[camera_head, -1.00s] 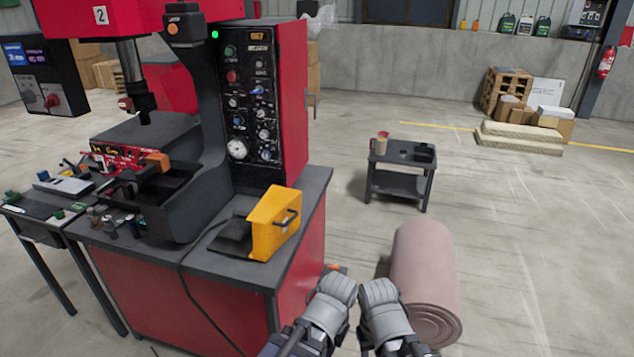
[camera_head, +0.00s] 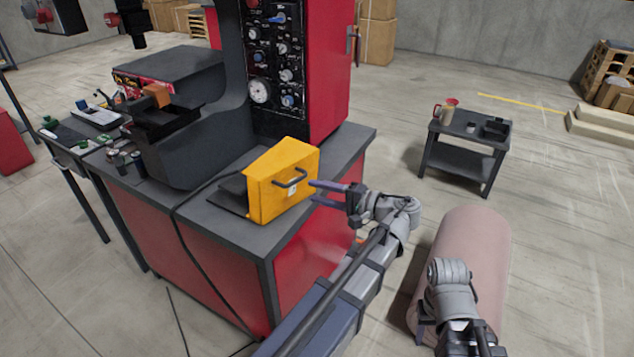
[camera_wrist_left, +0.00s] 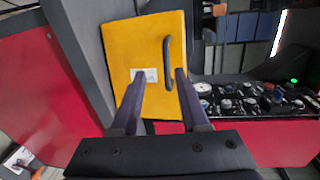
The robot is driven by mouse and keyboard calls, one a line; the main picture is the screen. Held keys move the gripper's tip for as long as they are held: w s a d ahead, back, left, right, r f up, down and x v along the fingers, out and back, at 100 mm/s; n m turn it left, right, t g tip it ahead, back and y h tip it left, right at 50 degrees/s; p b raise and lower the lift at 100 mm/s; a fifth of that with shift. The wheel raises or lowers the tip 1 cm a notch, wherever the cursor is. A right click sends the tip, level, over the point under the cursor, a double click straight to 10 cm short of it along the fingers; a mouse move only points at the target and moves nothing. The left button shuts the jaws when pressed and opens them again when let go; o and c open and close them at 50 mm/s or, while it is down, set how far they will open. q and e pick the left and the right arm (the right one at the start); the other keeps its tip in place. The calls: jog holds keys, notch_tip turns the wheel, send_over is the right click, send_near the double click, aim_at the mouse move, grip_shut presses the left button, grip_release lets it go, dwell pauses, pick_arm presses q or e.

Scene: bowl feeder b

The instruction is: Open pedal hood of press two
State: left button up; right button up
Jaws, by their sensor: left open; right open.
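The yellow pedal hood (camera_head: 268,195) sits on the dark top of the press's red base, at its front corner. A black bar handle (camera_head: 290,178) is on its face, beside a small white label. My left gripper (camera_head: 326,193) is open and empty, just right of the hood and pointing at the handle. In the left wrist view, the hood (camera_wrist_left: 150,52) lies ahead and its handle (camera_wrist_left: 167,60) appears between the two open fingers (camera_wrist_left: 160,74), nearer the right finger. The fingers look apart from it. My right gripper (camera_head: 424,328) is low at the right, its fingers mostly hidden.
The press's control panel (camera_head: 275,60) with knobs and a gauge stands behind the hood. A black cable (camera_head: 178,235) hangs over the base. A small dark table (camera_head: 465,150) is further back.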

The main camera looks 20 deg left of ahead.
aim_at(296, 180)
pick_arm(q)
jog(key=shift+w+a+b, duration=0.15)
jog(key=shift+w+a, duration=0.1)
jog(key=shift+a, duration=1.05)
jog(key=shift+w+a+b, duration=0.1)
jog(key=shift+w+a, duration=0.1)
jog(key=shift+a, duration=1.05)
jog(key=shift+w+a+b, duration=0.15)
jog(key=shift+w+a, duration=0.1)
jog(key=shift+a, duration=1.05)
jog(key=shift+c, duration=0.4)
grip_shut()
jog(key=shift+f, duration=0.1)
